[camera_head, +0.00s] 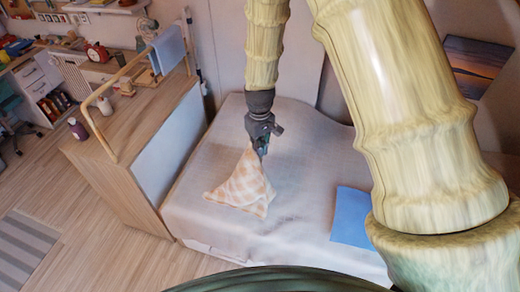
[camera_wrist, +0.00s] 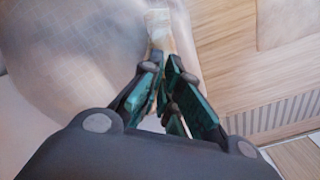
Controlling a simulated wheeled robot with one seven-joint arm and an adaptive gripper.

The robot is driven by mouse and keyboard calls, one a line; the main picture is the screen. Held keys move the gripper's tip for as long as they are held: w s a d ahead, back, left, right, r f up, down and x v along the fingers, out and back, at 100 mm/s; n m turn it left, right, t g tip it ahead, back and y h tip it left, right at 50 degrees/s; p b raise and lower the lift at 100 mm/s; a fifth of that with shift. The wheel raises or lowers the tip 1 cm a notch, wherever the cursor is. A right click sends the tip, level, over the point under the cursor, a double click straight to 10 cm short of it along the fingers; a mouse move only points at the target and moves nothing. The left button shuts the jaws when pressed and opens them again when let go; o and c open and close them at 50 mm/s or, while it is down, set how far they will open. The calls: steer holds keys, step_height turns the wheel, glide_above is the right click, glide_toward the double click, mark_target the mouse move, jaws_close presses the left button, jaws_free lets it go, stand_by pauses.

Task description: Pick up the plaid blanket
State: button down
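The plaid blanket (camera_head: 243,188) is pale orange and white. It stands on the bed in a tent shape, its peak drawn up to the fingertips of my gripper (camera_head: 262,148) and its lower edge resting on the mattress. In the wrist view my gripper's fingers (camera_wrist: 164,66) are close together, with a pale strip of the blanket (camera_wrist: 158,22) at and beyond the tips. The gripper looks shut on the blanket's peak. The fingers hide the exact pinch point.
The bed (camera_head: 300,170) has a light cover, with a blue folded cloth or book (camera_head: 350,216) at its right. A wooden cabinet (camera_head: 130,150) with a rail stands against the bed's left side. Open wooden floor (camera_head: 100,240) lies at lower left.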

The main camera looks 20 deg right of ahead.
step_height(320, 180, up, 12)
steer(key=shift+f, duration=0.2)
